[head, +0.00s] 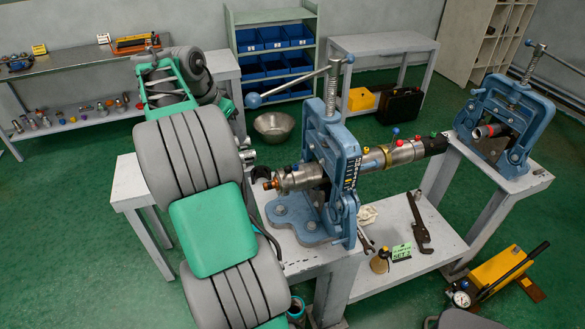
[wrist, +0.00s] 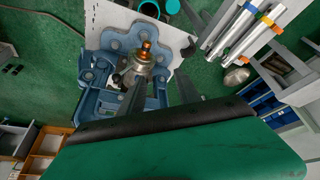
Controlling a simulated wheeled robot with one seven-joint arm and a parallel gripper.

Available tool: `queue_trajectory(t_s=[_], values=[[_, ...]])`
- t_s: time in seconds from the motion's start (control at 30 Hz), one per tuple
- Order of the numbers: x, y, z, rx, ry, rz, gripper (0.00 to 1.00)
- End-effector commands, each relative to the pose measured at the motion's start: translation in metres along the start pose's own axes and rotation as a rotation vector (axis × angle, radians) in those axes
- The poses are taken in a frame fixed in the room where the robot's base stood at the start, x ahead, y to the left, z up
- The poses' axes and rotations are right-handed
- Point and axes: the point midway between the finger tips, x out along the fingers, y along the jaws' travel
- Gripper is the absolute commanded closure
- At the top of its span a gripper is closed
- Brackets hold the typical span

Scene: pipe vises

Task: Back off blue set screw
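A small blue-headed screw (head: 396,131) stands on top of the metal pipe assembly (head: 405,153), right of the near blue vise (head: 330,165). A red, a yellow and a green head sit close to it. Another small blue spot shows on the left pipe end (head: 298,179), too small to identify. In the wrist view, the pipe end has a copper-orange tip (wrist: 147,50) above the blue vise base (wrist: 118,42). My gripper (wrist: 161,82) shows two dark fingers apart, with nothing seen between them. In the head view it is mostly hidden behind my arm.
The vise handle with a blue ball (head: 254,100) sticks out left. A second blue vise (head: 503,120) stands at right. A wrench (head: 418,222) and small parts lie on the lower shelf.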

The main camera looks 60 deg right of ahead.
Motion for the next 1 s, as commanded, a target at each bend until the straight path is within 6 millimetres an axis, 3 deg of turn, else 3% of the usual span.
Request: queue_trajectory(t_s=[0.03,0.1,0.23,0.37,0.7,1.0], values=[[0.043,0.013,-0.025,0.151,-0.008,0.066,0.60],[0.081,0.034,-0.051,0.339,-0.013,0.136,0.60],[0.128,0.064,-0.076,0.569,-0.016,0.216,0.60],[0.147,0.076,-0.081,0.644,-0.015,0.241,0.60],[0.204,0.089,-0.075,0.644,-0.015,0.242,0.60],[0.216,0.091,-0.075,0.640,-0.014,0.239,0.60]])
